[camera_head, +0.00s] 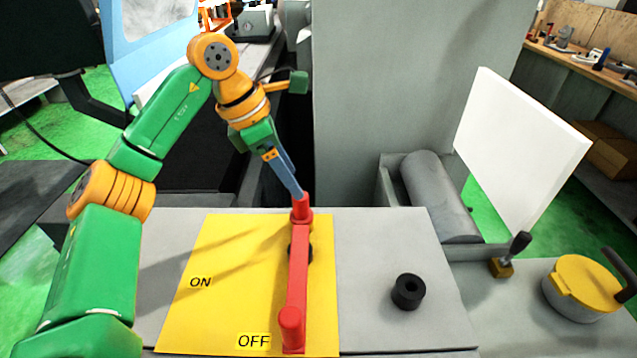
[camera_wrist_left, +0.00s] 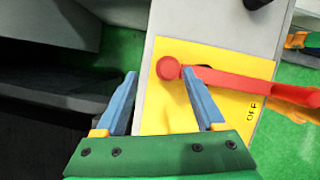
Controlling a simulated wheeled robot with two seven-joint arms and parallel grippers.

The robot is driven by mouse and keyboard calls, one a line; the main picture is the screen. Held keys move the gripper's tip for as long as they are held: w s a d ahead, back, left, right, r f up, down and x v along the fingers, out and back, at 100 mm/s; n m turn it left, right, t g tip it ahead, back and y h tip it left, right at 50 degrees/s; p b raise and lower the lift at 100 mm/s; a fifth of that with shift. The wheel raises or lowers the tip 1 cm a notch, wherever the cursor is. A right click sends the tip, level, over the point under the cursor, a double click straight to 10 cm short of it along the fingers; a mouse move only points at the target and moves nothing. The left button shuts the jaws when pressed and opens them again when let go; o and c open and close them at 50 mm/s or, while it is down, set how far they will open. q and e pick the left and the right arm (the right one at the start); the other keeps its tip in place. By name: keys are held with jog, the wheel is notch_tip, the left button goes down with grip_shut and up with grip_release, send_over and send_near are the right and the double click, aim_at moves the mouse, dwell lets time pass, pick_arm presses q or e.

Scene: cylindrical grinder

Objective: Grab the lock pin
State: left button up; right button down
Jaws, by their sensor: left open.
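A red lever (camera_head: 297,265) lies across a yellow ON/OFF panel (camera_head: 222,262), near the panel's right side. A short upright red pin (camera_head: 302,206) stands at its far end and a red knob (camera_head: 291,319) at its near end, by OFF. I cannot tell for certain which red part is the lock pin. My left gripper (camera_wrist_left: 160,74) is open above the lever's far end. In the left wrist view the round red end (camera_wrist_left: 168,68) shows between the blue fingertips, closer to the right one; contact is unclear. Part of my right arm seems to show at that view's right edge.
A black ring (camera_head: 408,291) sits on the grey top right of the panel. Farther right are a small black-handled lever (camera_head: 512,256) and a yellow-lidded round part (camera_head: 585,283). A tall grey housing (camera_head: 400,90) stands behind, with a white panel (camera_head: 520,145) to its right.

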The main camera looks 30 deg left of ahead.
aim_at(296, 219)
pick_arm(q)
jog(key=f, duration=0.1)
jog(key=s+d+f+p, duration=0.1)
jog(key=p, duration=0.1)
jog(key=shift+s+d+f, duration=0.25)
jog(key=shift+d+f, duration=0.05)
jog(key=shift+f, duration=0.1)
jog(key=shift+w+d+f, duration=0.1)
jog(key=shift+w+f, duration=0.2)
jog(key=shift+f, duration=0.25)
jog(key=shift+w+d+f, duration=0.1)
jog(key=shift+w+f, duration=0.15)
jog(key=shift+f, duration=0.3)
jog(key=shift+w+f, duration=0.2)
jog(key=shift+w, duration=0.2)
jog(key=shift+s+r, duration=0.15)
jog(key=shift+s, duration=0.15)
jog(key=c, duration=1)
grip_shut()
jog(key=shift+w, duration=0.15)
pick_arm(e)
jog(key=shift+s+r, duration=0.85)
jog(key=shift+r, duration=0.2)
